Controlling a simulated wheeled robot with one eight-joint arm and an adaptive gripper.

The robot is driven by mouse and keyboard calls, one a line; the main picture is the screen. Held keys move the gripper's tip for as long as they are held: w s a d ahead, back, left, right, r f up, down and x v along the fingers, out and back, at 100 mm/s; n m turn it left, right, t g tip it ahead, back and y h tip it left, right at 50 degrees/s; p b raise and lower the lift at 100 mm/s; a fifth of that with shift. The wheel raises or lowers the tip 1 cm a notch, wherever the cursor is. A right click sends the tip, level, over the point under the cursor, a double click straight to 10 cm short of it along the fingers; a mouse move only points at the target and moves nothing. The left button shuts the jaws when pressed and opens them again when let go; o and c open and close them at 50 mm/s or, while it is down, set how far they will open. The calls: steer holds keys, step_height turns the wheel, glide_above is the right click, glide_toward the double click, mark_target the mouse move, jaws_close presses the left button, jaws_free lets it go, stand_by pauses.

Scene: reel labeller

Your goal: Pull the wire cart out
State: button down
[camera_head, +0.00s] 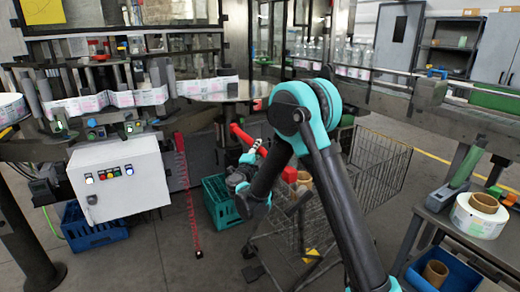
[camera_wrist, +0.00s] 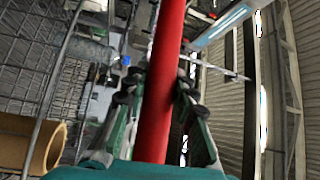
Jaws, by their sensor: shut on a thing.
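The wire cart (camera_head: 382,168) stands on the floor below the machine's conveyor, partly hidden behind my arm. Its red handle bar (camera_head: 241,134) slants at the cart's left side. My gripper (camera_head: 261,149) is at this bar, low in front of the machine. In the wrist view the red bar (camera_wrist: 164,70) runs between the two fingers of my gripper (camera_wrist: 158,95), which are shut on it. A brown cardboard core (camera_wrist: 40,145) shows beside wire mesh at the left of the wrist view.
A green crate (camera_head: 219,203) stands left of the cart, and a blue crate (camera_head: 92,228) lies farther left under the white control box (camera_head: 120,178). A bench with a label reel (camera_head: 478,218) stands at the right. Floor is open right of the cart.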

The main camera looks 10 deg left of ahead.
steer(key=c, duration=1.2)
jaws_free()
steer(key=shift+s, duration=0.1)
steer(key=s+a+f, duration=0.1)
steer(key=s, duration=1)
steer(key=shift+s+a+f, duration=0.25)
steer(key=shift+a+f, duration=0.1)
steer(key=shift+a, duration=0.05)
